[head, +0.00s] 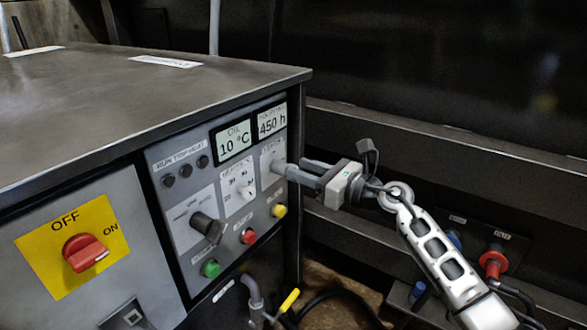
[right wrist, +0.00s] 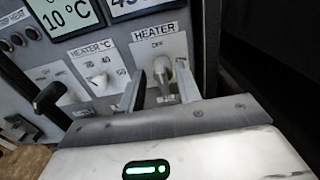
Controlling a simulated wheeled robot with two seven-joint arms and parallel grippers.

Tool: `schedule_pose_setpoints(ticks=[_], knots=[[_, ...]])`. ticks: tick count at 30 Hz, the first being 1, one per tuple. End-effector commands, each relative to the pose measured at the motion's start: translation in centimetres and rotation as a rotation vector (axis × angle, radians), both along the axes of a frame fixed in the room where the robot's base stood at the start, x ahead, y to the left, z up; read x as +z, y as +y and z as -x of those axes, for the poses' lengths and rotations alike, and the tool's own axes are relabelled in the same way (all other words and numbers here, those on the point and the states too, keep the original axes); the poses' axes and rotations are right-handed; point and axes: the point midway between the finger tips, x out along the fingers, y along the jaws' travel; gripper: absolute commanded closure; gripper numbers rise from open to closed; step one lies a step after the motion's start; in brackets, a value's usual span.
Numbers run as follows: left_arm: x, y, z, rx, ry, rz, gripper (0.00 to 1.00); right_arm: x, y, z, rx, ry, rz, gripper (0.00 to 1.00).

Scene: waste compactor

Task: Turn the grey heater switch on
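The grey heater switch (right wrist: 162,70) sits on a light plate labelled HEATER, with OFF printed above it, in the right wrist view. Which way its pointer is set is hard to tell. In the head view its plate (head: 270,160) is at the right end of the control panel, and the fingers partly hide the switch. My right gripper (head: 289,168) reaches the panel from the right. In the right wrist view its two fingers (right wrist: 164,88) stand apart, one on each side of the switch, with visible gaps. My left gripper is not in view.
Left of the heater plate is a white temperature dial (head: 246,191). Yellow (head: 279,210), red (head: 248,236) and green (head: 211,268) buttons and a black knob (head: 207,228) are nearby. A red rotary switch (head: 85,253) is on a yellow plate. A dark rail (head: 440,160) runs behind my right arm.

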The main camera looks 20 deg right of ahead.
Motion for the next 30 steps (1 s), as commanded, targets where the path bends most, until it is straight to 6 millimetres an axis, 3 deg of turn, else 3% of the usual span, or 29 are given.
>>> schedule_pose_setpoints(ticks=[6, 17, 21, 30], knots=[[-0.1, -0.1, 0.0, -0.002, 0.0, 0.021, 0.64, 0.0, 1.6, -2.1, 0.0, 0.0, -0.001, 0.66], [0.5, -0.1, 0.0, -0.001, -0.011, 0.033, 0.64, 0.0, 1.9, -2.4, 0.0, 0.001, -0.001, 0.66], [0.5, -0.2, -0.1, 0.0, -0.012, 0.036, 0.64, 0.0, 1.9, -2.4, 0.0, 0.001, -0.001, 1.0], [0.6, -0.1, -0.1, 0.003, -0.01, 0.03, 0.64, 0.0, 1.9, -2.4, -0.001, 0.012, -0.014, 1.0]])
